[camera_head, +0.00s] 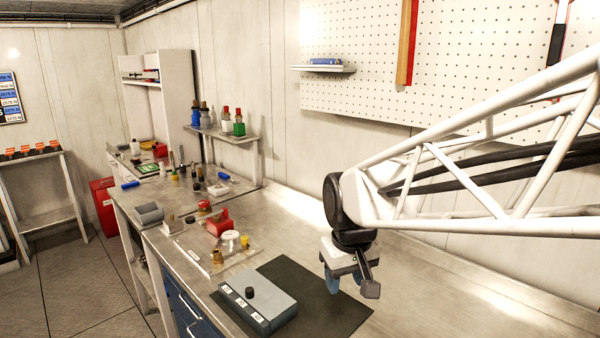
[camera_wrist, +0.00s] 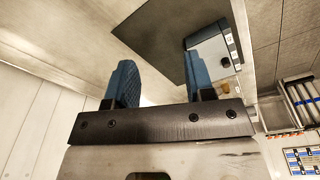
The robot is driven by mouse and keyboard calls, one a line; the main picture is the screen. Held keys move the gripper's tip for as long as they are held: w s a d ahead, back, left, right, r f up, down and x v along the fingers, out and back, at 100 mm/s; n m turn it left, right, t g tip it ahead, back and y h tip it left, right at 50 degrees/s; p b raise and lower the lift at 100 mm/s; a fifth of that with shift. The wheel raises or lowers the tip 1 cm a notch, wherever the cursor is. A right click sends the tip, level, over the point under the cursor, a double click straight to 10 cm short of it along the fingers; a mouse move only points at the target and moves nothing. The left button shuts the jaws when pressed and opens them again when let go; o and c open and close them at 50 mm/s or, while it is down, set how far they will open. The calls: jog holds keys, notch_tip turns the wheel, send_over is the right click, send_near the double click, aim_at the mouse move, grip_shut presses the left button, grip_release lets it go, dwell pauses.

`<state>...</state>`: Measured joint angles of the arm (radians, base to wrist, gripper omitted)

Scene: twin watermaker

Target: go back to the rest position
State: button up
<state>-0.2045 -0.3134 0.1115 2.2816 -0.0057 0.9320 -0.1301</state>
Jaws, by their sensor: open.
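My gripper (camera_head: 343,279) hangs from the end of my white truss arm, above the workbench (camera_head: 412,285) and near the right edge of the dark mat (camera_head: 335,310). In the wrist view its two blue fingers (camera_wrist: 160,85) stand apart with nothing between them. A grey control box (camera_head: 262,300) with a black knob and small white labels sits on the mat, to the left of my gripper and apart from it. The box also shows in the wrist view (camera_wrist: 214,50), beyond the right finger.
A red part (camera_head: 219,223) and several small fittings sit on a clear plate further along the bench. A small raised shelf (camera_head: 226,133) holds several bottles. A pegboard (camera_head: 380,80) covers the wall behind. The bench right of the mat is bare.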

jog(key=s+d+m, duration=0.2)
jog(key=s+d, duration=0.3)
jog(key=s, duration=0.3)
jog(key=s+d+f+m+t, duration=0.1)
jog(key=s+d, duration=0.3)
jog(key=s, duration=0.4)
jog(key=shift+s+d+m, duration=0.15)
jog(key=shift+d+m, duration=0.25)
jog(key=shift+m, duration=0.1)
